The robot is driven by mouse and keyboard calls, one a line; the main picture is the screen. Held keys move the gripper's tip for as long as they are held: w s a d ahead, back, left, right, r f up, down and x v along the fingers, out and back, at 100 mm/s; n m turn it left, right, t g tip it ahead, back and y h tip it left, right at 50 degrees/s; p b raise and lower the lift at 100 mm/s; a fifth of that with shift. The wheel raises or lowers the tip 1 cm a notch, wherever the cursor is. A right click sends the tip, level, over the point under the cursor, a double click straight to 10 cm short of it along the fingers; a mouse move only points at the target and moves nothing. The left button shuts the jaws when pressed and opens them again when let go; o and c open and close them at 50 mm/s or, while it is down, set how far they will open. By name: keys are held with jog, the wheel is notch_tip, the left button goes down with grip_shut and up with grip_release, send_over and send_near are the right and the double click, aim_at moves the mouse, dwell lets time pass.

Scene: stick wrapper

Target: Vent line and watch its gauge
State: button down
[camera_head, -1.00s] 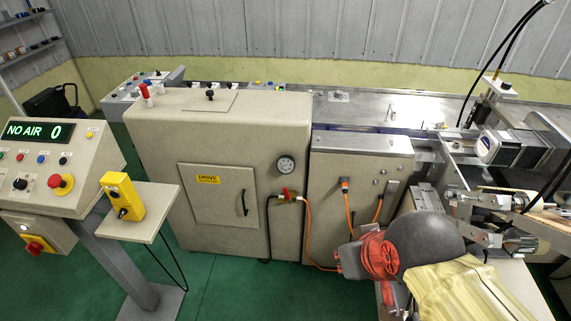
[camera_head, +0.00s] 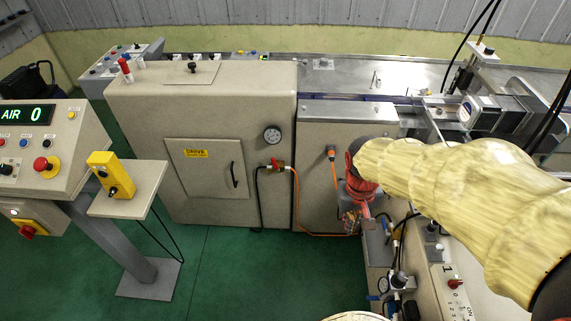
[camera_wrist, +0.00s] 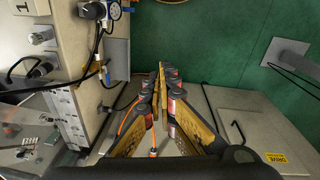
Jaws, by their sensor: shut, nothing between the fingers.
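A small round dial (camera_wrist: 113,10) on an air unit shows at the upper left.
The control panel's display (camera_head: 26,115) reads "AIR 0", cut off at the left. A yellow box (camera_head: 112,174) stands on a shelf. The cabinet door handle (camera_head: 234,175) sticks out. Air fittings (camera_head: 400,282) crowd the lower right. Green floor (camera_head: 240,275) is clear in front.

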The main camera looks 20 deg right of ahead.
jog(key=w+d+f+m+t+h+p, duration=0.1)
jog(key=w+d+f, duration=0.5)
jog(key=f, duration=0.2)
jog(key=w+d+f+m, duration=0.1)
jog(key=w+d+f, duration=0.5)
jog(key=f, duration=0.3)
jog(key=w+d+f+m+t+y+p, duration=0.15)
jog(key=w+f+t, duration=0.25)
jog(key=w+f, duration=0.8)
jog(key=w+a+f+m+t+y, duration=0.2)
jog(key=w+a+f+t+y, duration=0.1)
jog(key=w+a+t, duration=0.15)
jog(key=w+a+r+m+t+y, duration=0.1)
jog(key=w+a+r+t+y, duration=0.1)
jog(key=r, duration=0.4)
jog(key=w+a+r+m+t+y, duration=0.2)
jog(key=w+a+r, duration=0.2)
jog(key=r, duration=0.2)
jog(key=shift+a+r, duration=0.2)
jog(key=shift+y, duration=0.25)
